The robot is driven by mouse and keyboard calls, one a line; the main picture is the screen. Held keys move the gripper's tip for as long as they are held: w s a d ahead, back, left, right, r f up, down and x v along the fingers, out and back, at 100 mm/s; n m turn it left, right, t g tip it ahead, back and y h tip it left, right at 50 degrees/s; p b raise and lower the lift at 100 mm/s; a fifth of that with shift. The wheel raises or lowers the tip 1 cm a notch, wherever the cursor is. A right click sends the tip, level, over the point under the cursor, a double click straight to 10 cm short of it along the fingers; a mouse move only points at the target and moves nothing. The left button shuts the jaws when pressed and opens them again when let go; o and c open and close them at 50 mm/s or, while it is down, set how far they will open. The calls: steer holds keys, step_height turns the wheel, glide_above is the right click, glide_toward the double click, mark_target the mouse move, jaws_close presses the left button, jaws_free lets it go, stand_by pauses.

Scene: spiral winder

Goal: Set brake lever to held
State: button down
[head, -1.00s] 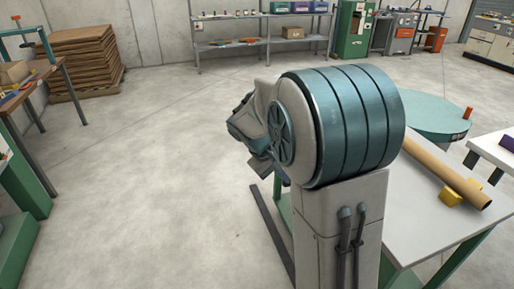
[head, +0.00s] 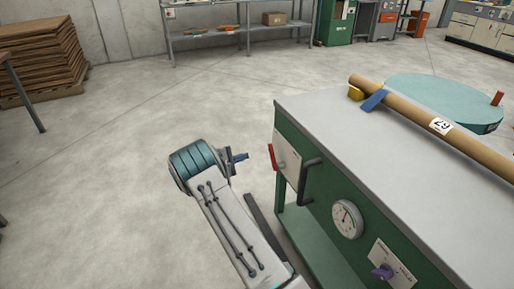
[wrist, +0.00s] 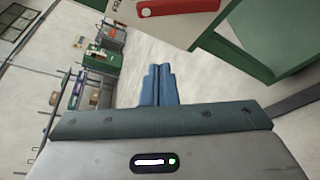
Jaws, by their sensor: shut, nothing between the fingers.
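The red brake lever (head: 272,156) sits on a white plate (head: 287,158) at the left end of the green cabinet's front. In the wrist view the red lever (wrist: 182,6) crosses the plate at the top edge, beside partly cut-off lettering that seems to begin "FR". My gripper (head: 240,157) is left of the lever in the head view, apart from it. Its blue fingers (wrist: 158,75) are together and empty in the wrist view, pointing past the plate toward open floor. The lever's exact setting cannot be told.
Floor left of the cabinet is clear. Shelving (head: 240,30) stands at the back.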

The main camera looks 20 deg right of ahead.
mark_target(273, 157)
steer(key=shift+w+f, duration=0.2)
steer(key=shift+w, duration=0.15)
steer(key=b+x, duration=0.2)
steer(key=x, duration=0.8)
steer(key=shift+s+r, duration=0.6)
steer(key=shift+s, duration=0.2)
steer(key=shift+s+r, duration=0.55)
steer(key=shift+s, duration=0.3)
steer(key=shift+a+t+b, duration=0.25)
steer(key=shift+t+b, duration=0.05)
steer(key=shift+b, duration=0.25)
